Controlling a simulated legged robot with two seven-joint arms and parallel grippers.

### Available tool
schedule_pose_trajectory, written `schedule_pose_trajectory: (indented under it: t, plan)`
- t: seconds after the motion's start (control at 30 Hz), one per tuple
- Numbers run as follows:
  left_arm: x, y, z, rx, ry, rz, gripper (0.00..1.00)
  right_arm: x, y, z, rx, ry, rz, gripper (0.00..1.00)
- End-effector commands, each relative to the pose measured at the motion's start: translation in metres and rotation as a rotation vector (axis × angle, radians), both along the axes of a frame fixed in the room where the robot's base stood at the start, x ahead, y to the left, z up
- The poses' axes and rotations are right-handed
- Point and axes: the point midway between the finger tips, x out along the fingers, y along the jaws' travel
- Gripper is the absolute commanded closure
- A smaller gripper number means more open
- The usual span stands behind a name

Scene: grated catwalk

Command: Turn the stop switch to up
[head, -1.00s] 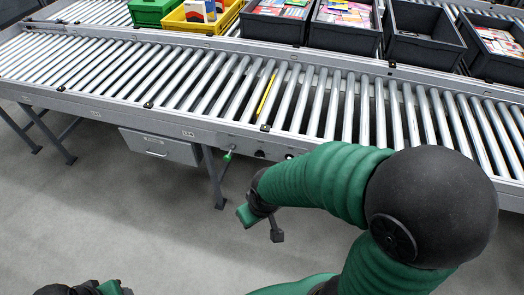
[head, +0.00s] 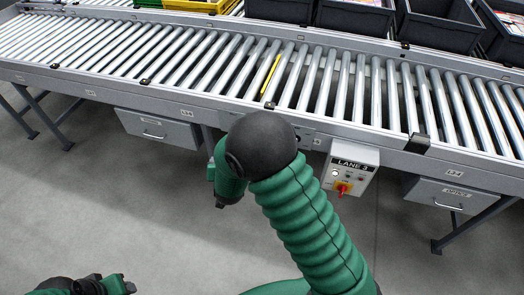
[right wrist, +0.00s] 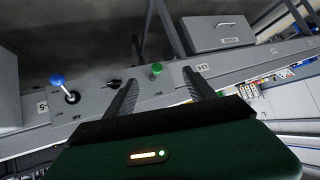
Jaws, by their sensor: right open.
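In the right wrist view, a grey panel (right wrist: 92,107) on the conveyor's side carries a blue-knobbed lever (right wrist: 66,88), a small black rotary switch (right wrist: 113,85) and a green-knobbed lever (right wrist: 156,70). Their small labels are unreadable, so I cannot tell which is the stop switch. My right gripper (right wrist: 159,82) is open and empty, its two fingers reaching toward the panel with the green knob showing between their tips. In the head view my right arm hides most of this panel. My left gripper (head: 118,286) is low at the left edge; its jaws are unclear.
The roller conveyor (head: 180,75) spans the view with dark bins (head: 436,28) behind it. A LANE 3 box (head: 350,168) with a red knob on yellow hangs right of my arm. Grey drawers (head: 158,128) hang below the conveyor. The floor in front is clear.

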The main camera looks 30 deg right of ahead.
Motion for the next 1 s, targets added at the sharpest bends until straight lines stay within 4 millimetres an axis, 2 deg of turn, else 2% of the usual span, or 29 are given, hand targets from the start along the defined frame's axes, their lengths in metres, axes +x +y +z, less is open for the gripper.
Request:
schedule_pose_trajectory:
  t: [0.03, 0.1, 0.2, 0.33, 0.47, 0.57, 1.0]
  plan:
    - [0.0, 0.0, -0.038, 0.0, 0.0, 0.0, 0.49, 0.011, -0.014, -0.053, -0.07, -0.076, -0.086, 0.36]
    - [0.0, 0.0, -0.059, 0.0, 0.0, 0.0, 0.49, 0.014, -0.038, -0.079, -0.193, -0.2, -0.213, 0.36]
    - [0.0, 0.0, -0.077, 0.0, -0.001, 0.0, 0.49, 0.001, -0.061, -0.097, -0.362, -0.332, -0.342, 0.36]
    - [0.0, 0.0, -0.084, 0.0, -0.001, 0.0, 0.49, -0.016, -0.073, -0.1, -0.491, -0.417, -0.421, 0.36]
    - [0.0, 0.0, -0.083, 0.0, -0.001, 0.0, 0.49, -0.013, -0.082, -0.096, -0.512, -0.431, -0.437, 0.36]
    - [0.0, 0.0, -0.087, 0.0, -0.002, 0.0, 0.49, -0.001, -0.097, -0.096, -0.511, -0.43, -0.438, 0.36]
    - [0.0, 0.0, -0.109, 0.0, -0.001, 0.0, 0.49, 0.071, -0.182, -0.097, -0.509, -0.429, -0.435, 0.36]
